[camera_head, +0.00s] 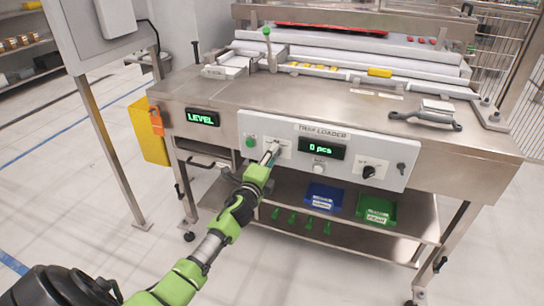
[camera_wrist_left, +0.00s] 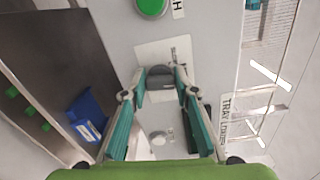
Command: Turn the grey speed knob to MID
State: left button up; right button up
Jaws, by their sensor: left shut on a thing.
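The grey speed knob (camera_wrist_left: 160,74) sits on a white label plate on the panel, between my left fingertips in the left wrist view. My left gripper (camera_wrist_left: 159,88) is shut on it, a finger on each side. In the head view my left gripper (camera_head: 271,152) reaches the left part of the grey control panel (camera_head: 297,142) and mostly hides the knob. The scale lettering around the knob is too small and too covered to read, so I cannot tell its setting. My right gripper is not in view.
A green button (camera_head: 250,142) is just left of the knob. The counter display (camera_head: 321,148) reads 0 pcs, with a white button (camera_head: 318,168) below and a black knob (camera_head: 368,171) farther right. Blue (camera_head: 322,196) and green (camera_head: 376,209) bins stand on the shelf underneath.

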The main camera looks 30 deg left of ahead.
pick_arm(q)
jog(key=shift+n, duration=0.9)
jog(key=o, duration=1.1)
